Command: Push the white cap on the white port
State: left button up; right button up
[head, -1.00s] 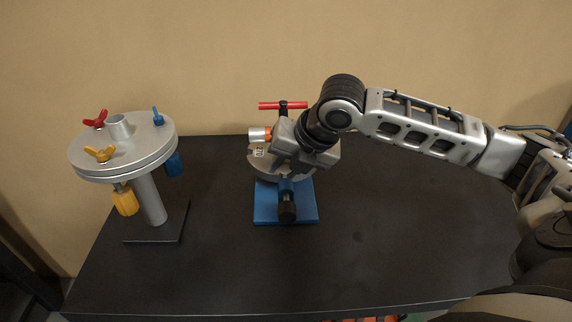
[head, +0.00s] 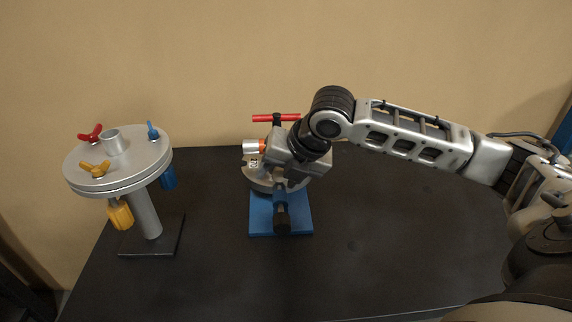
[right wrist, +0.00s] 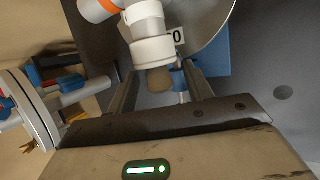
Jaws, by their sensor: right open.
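A white pipe end with a wider white ring (right wrist: 153,50) shows at the top of the right wrist view; I take it for the white port and cap, but cannot tell them apart. A brownish rounded piece (right wrist: 160,80) sits just below it. My right gripper (right wrist: 160,70) is open, its fingers on either side of the ring's lower end, with no grip seen. In the head view my right gripper (head: 284,172) is at the metal fixture on the blue base (head: 300,222) and hides much of it. My left gripper is not in view.
The fixture has a red bar handle (head: 275,118) and a silver pipe end (head: 250,146) beside an orange band. A round silver stand (head: 147,212) with red, yellow and blue knobs is at the left. The dark table (head: 390,240) is clear at the right.

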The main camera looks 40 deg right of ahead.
jog(key=shift+v, duration=0.85)
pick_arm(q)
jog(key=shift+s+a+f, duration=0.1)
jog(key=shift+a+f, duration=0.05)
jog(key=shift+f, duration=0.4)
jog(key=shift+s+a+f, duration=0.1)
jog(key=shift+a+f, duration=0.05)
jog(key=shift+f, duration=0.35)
pick_arm(e)
jog(key=v, duration=1.4)
jog(key=shift+r, duration=0.1)
